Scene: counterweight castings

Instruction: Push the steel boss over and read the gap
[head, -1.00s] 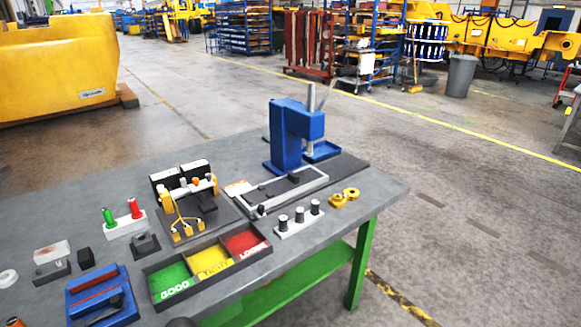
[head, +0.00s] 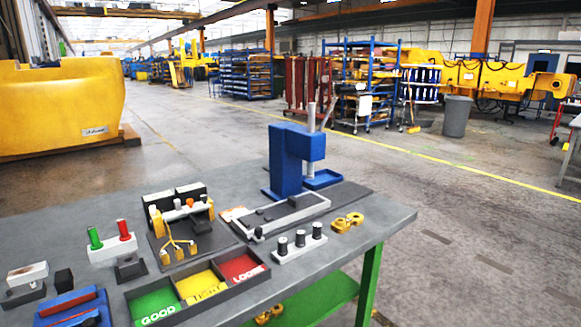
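The steel boss cannot be picked out for sure at this size. A fixture (head: 162,251) on a dark plate has yellow clamps and a pale metal cylinder (head: 182,212) across it, with a yellow three-pronged piece in front. A green plug gauge (head: 95,238) and a red one (head: 123,230) stand in a white block. Several dark-topped steel pins (head: 300,238) stand in a white holder. Neither gripper shows.
A blue press (head: 287,160) stands at the bench's back, behind a pale frame (head: 290,215) on a dark strip. Yellow rings (head: 348,222) lie near the right edge of the grey bench (head: 385,215). Blue blocks (head: 70,310) sit front left. Floor right of the bench is clear.

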